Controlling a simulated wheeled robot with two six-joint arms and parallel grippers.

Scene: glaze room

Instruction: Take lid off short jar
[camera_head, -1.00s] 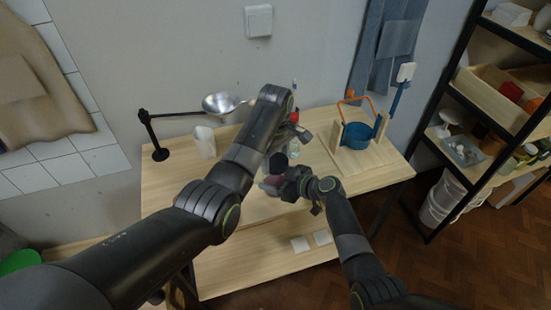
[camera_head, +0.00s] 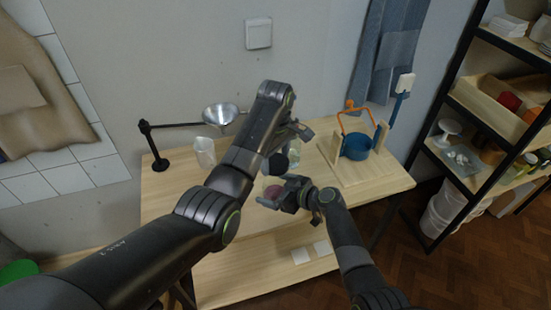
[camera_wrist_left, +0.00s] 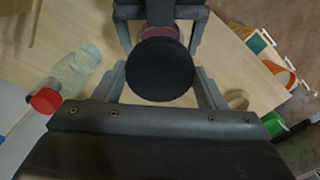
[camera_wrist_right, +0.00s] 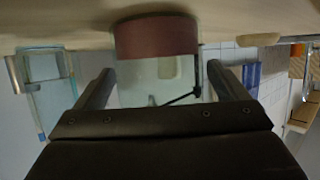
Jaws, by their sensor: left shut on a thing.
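The short jar (camera_wrist_right: 155,82) is clear glass with a reddish band at its base. It stands on the table; its reddish part shows in the head view (camera_head: 272,190). A round black lid (camera_wrist_left: 160,69) is between the fingers of my left gripper (camera_wrist_left: 162,75), which is shut on it above the jar. The lid also shows in the head view (camera_head: 279,163). I cannot tell how far it is from the jar's rim, which is hidden.
A blue pot (camera_head: 356,141) sits at right. The lower shelf is mostly clear.

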